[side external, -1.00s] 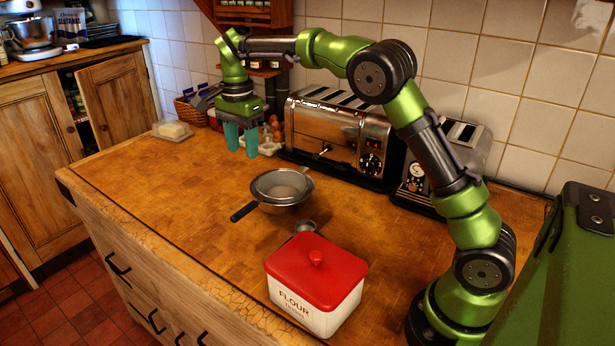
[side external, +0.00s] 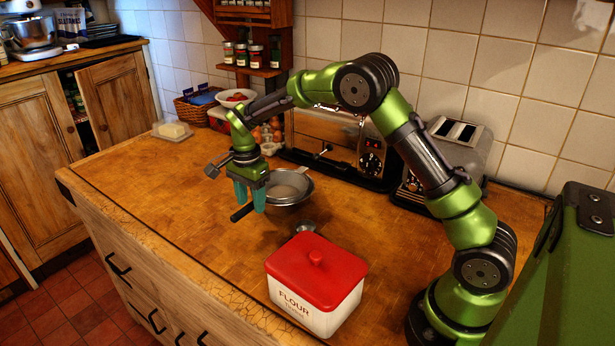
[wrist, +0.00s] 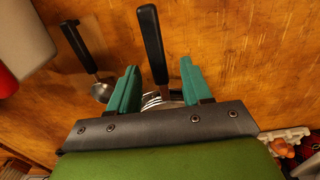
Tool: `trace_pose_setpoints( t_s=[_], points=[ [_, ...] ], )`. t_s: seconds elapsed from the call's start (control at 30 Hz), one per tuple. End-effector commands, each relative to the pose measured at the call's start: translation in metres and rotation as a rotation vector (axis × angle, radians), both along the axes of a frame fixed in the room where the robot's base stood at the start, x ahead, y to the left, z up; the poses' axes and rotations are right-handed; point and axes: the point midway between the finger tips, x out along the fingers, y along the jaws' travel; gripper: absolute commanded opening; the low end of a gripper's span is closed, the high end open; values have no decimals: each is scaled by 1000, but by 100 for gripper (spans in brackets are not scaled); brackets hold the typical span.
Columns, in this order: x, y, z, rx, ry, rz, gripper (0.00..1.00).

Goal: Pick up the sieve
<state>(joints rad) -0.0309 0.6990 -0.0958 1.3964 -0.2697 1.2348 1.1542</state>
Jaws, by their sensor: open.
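The sieve is a metal mesh bowl (side external: 290,186) with a dark handle (side external: 242,212), resting in or on a metal bowl on the wooden worktop. My gripper (side external: 250,208) is open, with its teal fingers pointing down above the handle side of the sieve, and it partly hides the rim. In the wrist view the black handle (wrist: 151,42) runs between the two open fingers of my gripper (wrist: 154,82), and the bowl end is mostly hidden behind the gripper. I cannot tell whether the fingers are level with the handle.
A ladle (wrist: 98,84) with a dark handle lies beside the sieve. The white flour tin (side external: 316,307) with a red lid stands in front of it.

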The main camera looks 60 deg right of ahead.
Motion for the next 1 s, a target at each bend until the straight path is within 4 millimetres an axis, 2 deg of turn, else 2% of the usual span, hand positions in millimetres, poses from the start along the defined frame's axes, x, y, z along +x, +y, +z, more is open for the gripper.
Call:
trace_pose_setpoints(
  t_s=[0.1,0.17,0.43,0.77,1.0],
  points=[
    [-1,-1,-17,0,2,-2,49],
    [-1,0,-22,0,1,-1,49],
    [0,0,-24,-1,-1,0,49],
    [0,0,-24,-1,-1,0,0],
    [0,0,-23,-1,-3,0,0]
  ],
)
